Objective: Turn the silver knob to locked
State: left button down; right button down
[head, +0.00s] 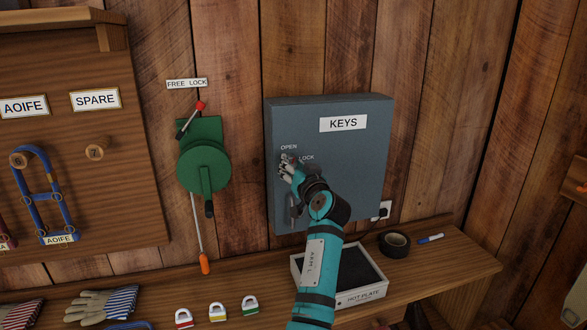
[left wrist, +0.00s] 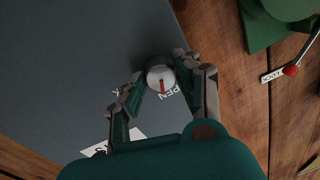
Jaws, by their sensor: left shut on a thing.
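The silver knob (left wrist: 161,78) sits on the front of the grey key cabinet (head: 350,165), a round knob with a red mark. The red mark points down in the left wrist view, close to the partly hidden OPEN lettering (left wrist: 170,96). My left gripper (head: 287,168) is at the knob, and its two fingers (left wrist: 164,84) are closed around its sides in the left wrist view. In the head view the OPEN label (head: 289,147) is above the knob and the LOCK label (head: 306,158) is to its right. My right gripper is not in view.
A green lever box (head: 204,165) with a red-tipped lever hangs left of the cabinet. My left arm passes over the tray.

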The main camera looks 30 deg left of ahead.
pick_arm(q)
jog(key=m+p, duration=0.1)
jog(key=m, duration=0.6)
jog(key=shift+r, duration=0.1)
jog(key=shift+s+a+m+t+p, duration=0.1)
jog(key=shift+m+t+p, duration=0.25)
jog(key=shift+m+p, duration=1.15)
jog(key=shift+m+t+p, duration=0.35)
jog(key=shift+m+p, duration=0.4)
jog(key=shift+m, duration=1.65)
